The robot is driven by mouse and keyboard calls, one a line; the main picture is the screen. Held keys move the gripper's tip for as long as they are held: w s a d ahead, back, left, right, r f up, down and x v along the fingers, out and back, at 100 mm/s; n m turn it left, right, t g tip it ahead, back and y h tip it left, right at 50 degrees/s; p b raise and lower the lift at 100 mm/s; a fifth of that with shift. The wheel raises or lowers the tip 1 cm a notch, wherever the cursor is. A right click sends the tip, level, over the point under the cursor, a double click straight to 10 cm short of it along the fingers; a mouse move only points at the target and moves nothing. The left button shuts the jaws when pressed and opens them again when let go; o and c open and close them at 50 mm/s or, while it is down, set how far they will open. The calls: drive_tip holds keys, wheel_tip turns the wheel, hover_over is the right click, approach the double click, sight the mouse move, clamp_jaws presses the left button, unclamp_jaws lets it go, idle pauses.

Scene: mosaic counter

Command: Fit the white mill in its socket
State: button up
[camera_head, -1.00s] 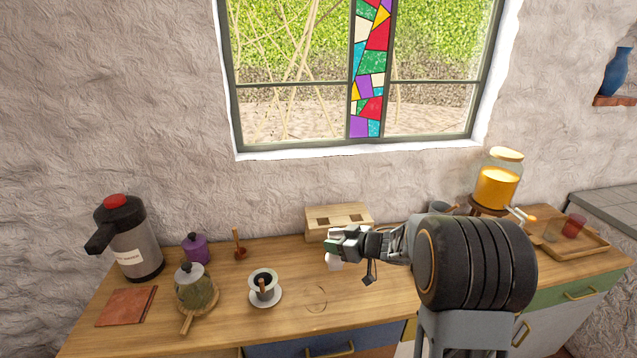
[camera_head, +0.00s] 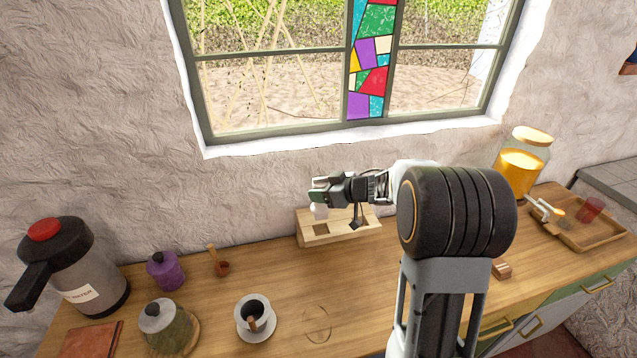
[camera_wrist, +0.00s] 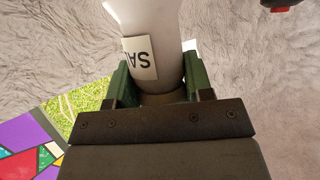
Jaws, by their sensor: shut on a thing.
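The white mill (camera_head: 320,211) hangs below my gripper (camera_head: 318,193) in the head view. In the wrist view the mill (camera_wrist: 155,22) stands between the green finger pads of my gripper (camera_wrist: 156,82), which is shut on it. Its label, partly hidden by a pad, shows upside-down letters. The pale wooden socket block (camera_head: 345,238) stands against the wall with dark openings in its top. The mill shows in front of the block's upper left part, near an opening (camera_head: 320,230). The head view does not clearly show the gap between mill and block.
A cup on a saucer (camera_head: 272,331), a green jar (camera_head: 168,330), a purple canister (camera_head: 165,271) and a flask (camera_head: 75,265) stand to the left.

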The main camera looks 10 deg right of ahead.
sight(322, 212)
drive_tip(key=shift+f+b, duration=0.45)
drive_tip(key=shift+f, duration=0.8)
drive_tip(key=shift+f+b, duration=0.9)
drive_tip(key=shift+b, duration=0.35)
drive_tip(key=shift+d+r+p, duration=0.1)
drive_tip(key=shift+p, duration=0.45)
drive_tip(key=shift+f, duration=0.25)
drive_tip(key=shift+f, duration=0.5)
drive_tip(key=shift+f, duration=0.45)
drive_tip(key=shift+f, duration=0.35)
drive_tip(key=shift+f+p, duration=0.3)
drive_tip(key=shift+f, duration=0.1)
idle(1.0)
